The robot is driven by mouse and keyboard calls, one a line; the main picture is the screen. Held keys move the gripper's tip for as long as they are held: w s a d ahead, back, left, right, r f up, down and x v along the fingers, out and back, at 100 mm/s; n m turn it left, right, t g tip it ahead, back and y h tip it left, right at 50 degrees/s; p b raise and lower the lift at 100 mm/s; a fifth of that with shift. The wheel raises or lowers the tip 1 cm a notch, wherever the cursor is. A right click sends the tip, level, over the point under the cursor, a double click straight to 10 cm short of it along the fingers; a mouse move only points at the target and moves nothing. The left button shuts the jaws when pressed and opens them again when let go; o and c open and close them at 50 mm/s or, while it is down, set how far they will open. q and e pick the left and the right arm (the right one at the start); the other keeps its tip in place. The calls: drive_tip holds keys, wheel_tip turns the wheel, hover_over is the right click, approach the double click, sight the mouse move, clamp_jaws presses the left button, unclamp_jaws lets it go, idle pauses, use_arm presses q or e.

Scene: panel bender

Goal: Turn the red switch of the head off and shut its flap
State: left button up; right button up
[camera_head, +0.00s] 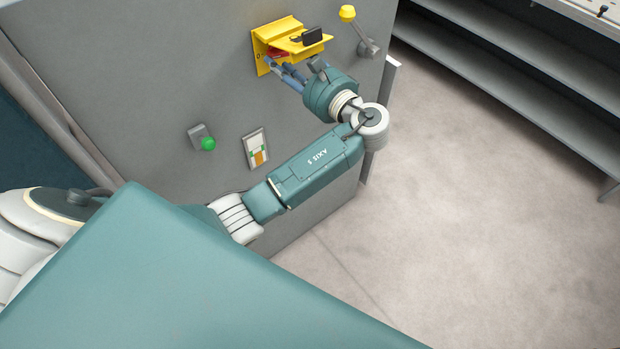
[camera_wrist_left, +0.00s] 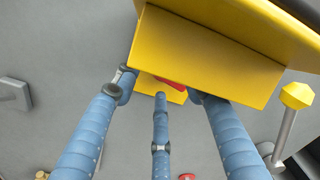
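The yellow switch housing (camera_head: 264,38) is mounted high on the grey machine face. Its yellow flap (camera_head: 292,43) stands out from it, raised, with a black tab on top. The red switch (camera_head: 277,54) shows partly under the flap; it also shows in the left wrist view (camera_wrist_left: 171,83), where the flap (camera_wrist_left: 205,55) hides part of it. My left gripper (camera_head: 276,67) is just below the flap at the switch. Its blue fingers are spread and look open around the switch area; whether one touches the switch I cannot tell. My right gripper is not in view.
A lever with a yellow knob (camera_head: 348,13) stands right of the housing. A green button (camera_head: 208,143) and a label plate (camera_head: 256,149) are lower on the machine face. Grey shelves (camera_head: 520,60) stand at the right, with clear floor (camera_head: 480,220) before them.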

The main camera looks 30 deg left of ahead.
use_arm(q)
drive_tip(key=m+p, duration=0.1)
drive_tip(key=m, duration=0.1)
drive_tip(key=r+m+p, duration=0.1)
drive_tip(key=shift+m, duration=0.4)
drive_tip(key=m+p, duration=0.1)
drive_tip(key=m, duration=0.2)
drive_tip(key=shift+f, duration=0.1)
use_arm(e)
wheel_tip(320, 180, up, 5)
use_arm(q)
drive_tip(key=f+b+v, duration=0.2)
drive_tip(key=b+v, duration=0.2)
drive_tip(key=v, duration=0.7)
wheel_tip(320, 180, down, 37)
drive_tip(key=s+m+h+b, duration=0.1)
drive_tip(key=h+b, duration=0.1)
drive_tip(key=h, duration=0.6)
drive_tip(key=shift+s+a, duration=0.25)
drive_tip(key=shift+s, duration=0.1)
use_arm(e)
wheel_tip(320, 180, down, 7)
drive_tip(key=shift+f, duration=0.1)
